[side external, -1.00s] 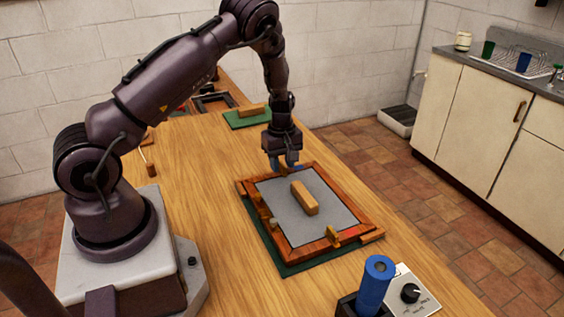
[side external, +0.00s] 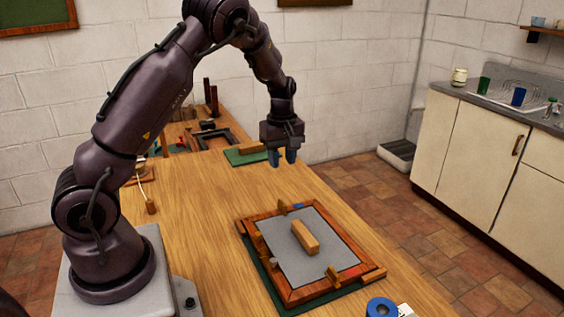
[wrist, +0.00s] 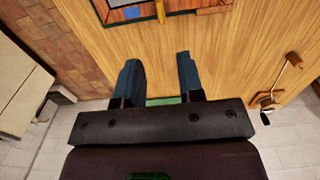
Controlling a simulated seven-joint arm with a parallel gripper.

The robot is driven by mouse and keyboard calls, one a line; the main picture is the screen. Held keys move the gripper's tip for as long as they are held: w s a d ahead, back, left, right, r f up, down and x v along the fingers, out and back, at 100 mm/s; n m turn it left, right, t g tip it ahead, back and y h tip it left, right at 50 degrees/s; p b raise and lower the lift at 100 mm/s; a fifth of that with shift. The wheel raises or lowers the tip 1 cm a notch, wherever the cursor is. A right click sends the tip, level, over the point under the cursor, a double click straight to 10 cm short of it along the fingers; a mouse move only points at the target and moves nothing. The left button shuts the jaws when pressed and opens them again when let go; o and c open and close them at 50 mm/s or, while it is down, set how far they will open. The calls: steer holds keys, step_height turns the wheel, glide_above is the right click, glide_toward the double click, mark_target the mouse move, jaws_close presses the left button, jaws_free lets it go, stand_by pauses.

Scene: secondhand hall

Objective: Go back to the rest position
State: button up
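My gripper (side external: 282,158) hangs in the air above the table, beyond the far end of a wooden frame (side external: 330,292). Its blue fingers are apart with nothing between them, as the wrist view also shows (wrist: 161,82). The frame lies on a green mat (side external: 262,277) and surrounds a grey panel (side external: 325,240). A light wooden block (side external: 305,238) lies on the panel. Part of the frame shows at the top of the wrist view (wrist: 120,13).
A second green mat (side external: 236,158) with a wooden block (side external: 250,149) lies behind my gripper. A dark frame (side external: 211,138) lies farther back. A blue cylinder (side external: 381,307) stands at the near edge. The table's middle (side external: 200,215) is clear.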

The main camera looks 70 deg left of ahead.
steer(key=s+d+r+m+t, duration=0.5)
steer(key=s+d+r+m, duration=1.3)
steer(key=d, duration=0.2)
steer(key=shift+s+d+t, duration=0.2)
steer(key=shift+d+t, duration=0.1)
steer(key=shift+d, duration=0.05)
steer(key=shift+r, duration=0.1)
